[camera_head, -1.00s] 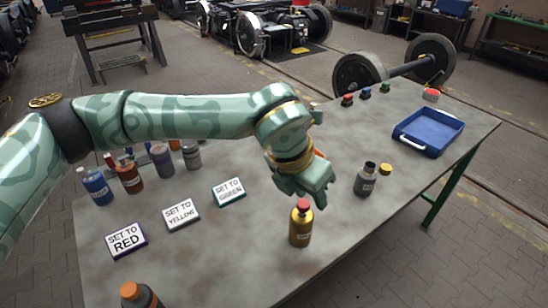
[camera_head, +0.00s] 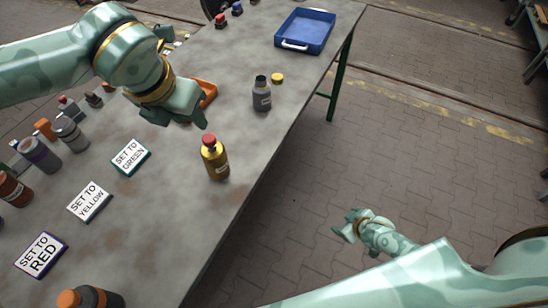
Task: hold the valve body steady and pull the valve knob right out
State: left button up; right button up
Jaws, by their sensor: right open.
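I cannot surely make out the valve body or its knob. A gold, bottle-like body (camera_head: 216,163) with a red top (camera_head: 209,140) and a label stands upright near the table's edge, with nothing holding it. My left gripper (camera_head: 188,116) hangs over the table, up and left of the gold body and apart from it; its finger gap is not clear. My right gripper (camera_head: 347,227) is open and empty, out past the table's edge over the floor. An orange piece (camera_head: 208,91) is partly hidden behind my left gripper.
On the table (camera_head: 180,215) are a grey bottle (camera_head: 262,95), a yellow cap (camera_head: 277,78), a blue tray (camera_head: 305,31), several bottles at left, small red (camera_head: 220,21) and blue knobs, a dark orange-capped bottle (camera_head: 90,298) and signs reading green (camera_head: 131,157), yellow (camera_head: 89,201) and red (camera_head: 41,254).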

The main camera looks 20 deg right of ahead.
jog(key=w+a+r+n+t+y, duration=0.15)
jog(key=w+a+r, duration=0.25)
jog(key=w+r, duration=0.4)
jog(key=w+a+r+n+t+y, duration=0.1)
jog(key=w+a+r+t+y, duration=0.15)
jog(key=w+r, duration=0.65)
jog(key=n+g+y, duration=0.4)
jog(key=n+y, duration=0.1)
jog(key=y, duration=0.3)
send_near(215, 163)
jog(key=w+a+f, duration=0.3)
jog(key=a+f, duration=0.1)
jog(key=w+a+f, duration=0.4)
jog(key=shift+w+a+f, duration=0.1)
jog(key=shift+w+a, duration=0.1)
jog(key=shift+w, duration=0.1)
